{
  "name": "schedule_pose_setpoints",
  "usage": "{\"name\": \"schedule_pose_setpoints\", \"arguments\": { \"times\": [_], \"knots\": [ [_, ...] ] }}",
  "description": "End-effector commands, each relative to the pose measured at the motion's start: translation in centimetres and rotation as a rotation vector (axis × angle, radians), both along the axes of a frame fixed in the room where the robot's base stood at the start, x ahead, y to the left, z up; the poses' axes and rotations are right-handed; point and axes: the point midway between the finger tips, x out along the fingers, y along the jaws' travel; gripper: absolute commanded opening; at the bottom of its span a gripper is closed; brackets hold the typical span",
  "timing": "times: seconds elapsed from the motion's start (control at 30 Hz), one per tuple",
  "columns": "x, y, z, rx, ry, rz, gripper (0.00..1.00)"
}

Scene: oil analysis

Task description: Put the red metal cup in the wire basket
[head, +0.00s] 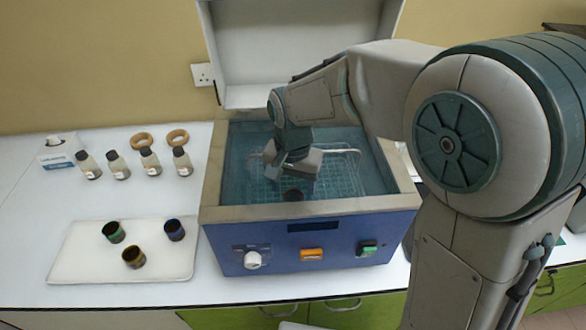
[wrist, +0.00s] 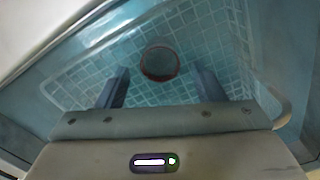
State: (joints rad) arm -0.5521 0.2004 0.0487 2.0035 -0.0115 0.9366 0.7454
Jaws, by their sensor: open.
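The red metal cup (wrist: 160,63) stands inside the wire basket (wrist: 215,55), ahead of my fingertips in the wrist view. In the head view it shows as a small dark cup (head: 293,195) just below my gripper (head: 297,176). The wire basket (head: 345,170) sits in the blue bath. My gripper in the wrist view (wrist: 160,82) is open. Its two fingers stand apart on either side of the cup's near side, with nothing gripped between them. Whether a finger touches the cup cannot be told.
The blue bath (head: 290,236) has raised walls around the basket and an open lid (head: 295,45) behind. A white tray (head: 75,250) at left holds green, blue and yellow cups. Several bottles (head: 118,165), two wooden rings (head: 142,141) and a tissue box (head: 58,150) stand behind it.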

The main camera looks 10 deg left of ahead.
Motion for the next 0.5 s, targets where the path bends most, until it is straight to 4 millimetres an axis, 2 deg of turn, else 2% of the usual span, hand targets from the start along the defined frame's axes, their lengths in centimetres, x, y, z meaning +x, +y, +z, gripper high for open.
{"name": "schedule_pose_setpoints", "arguments": {
  "times": [0.1,0.23,0.4,0.5],
  "knots": [
    [0.1,0.0,2.6,0.003,-0.005,0.000,0.62],
    [0.0,0.0,4.9,0.002,-0.003,0.000,0.62],
    [0.0,0.0,6.5,0.000,0.000,-0.001,0.62],
    [0.0,-0.1,6.8,0.000,0.001,-0.001,0.62]
  ]
}}
